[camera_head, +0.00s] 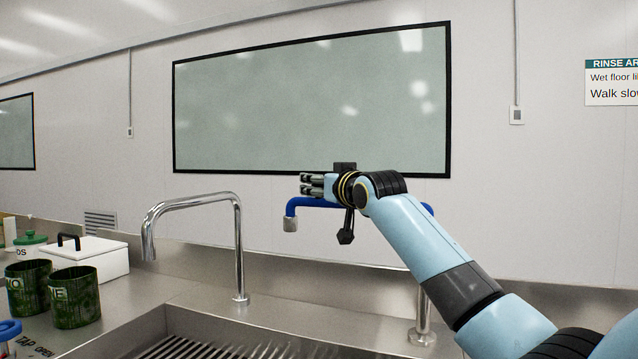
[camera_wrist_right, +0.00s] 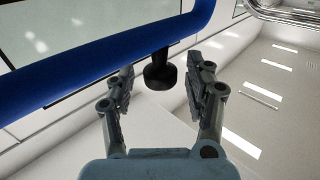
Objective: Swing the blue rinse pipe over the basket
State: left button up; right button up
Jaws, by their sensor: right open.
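The blue rinse pipe (camera_head: 306,202) runs sideways above the sink, with a grey nozzle (camera_head: 290,224) pointing down at its left end. In the right wrist view the pipe (camera_wrist_right: 90,72) crosses the upper left, with a black knob (camera_wrist_right: 159,72) sticking out from it. My right gripper (camera_head: 306,184) is at the pipe, hiding part of it. In the wrist view its open fingers (camera_wrist_right: 163,84) are on either side of the knob; I cannot tell whether they touch it. My left gripper is not in view. I cannot identify a basket with certainty.
A chrome tap (camera_head: 240,235) stands left of the pipe. A slatted metal rack (camera_head: 215,348) shows in the sink. Green cups (camera_head: 75,298) and a white lidded box (camera_head: 100,259) stand on the left counter. A blue-rimmed item (camera_head: 9,329) is cut off at lower left.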

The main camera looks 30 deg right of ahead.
jog(key=shift+w, duration=0.5)
jog(key=shift+c, duration=0.2)
grip_shut()
jog(key=shift+w+a+f, duration=0.1)
jog(key=shift+a, duration=0.05)
dwell(0.3)
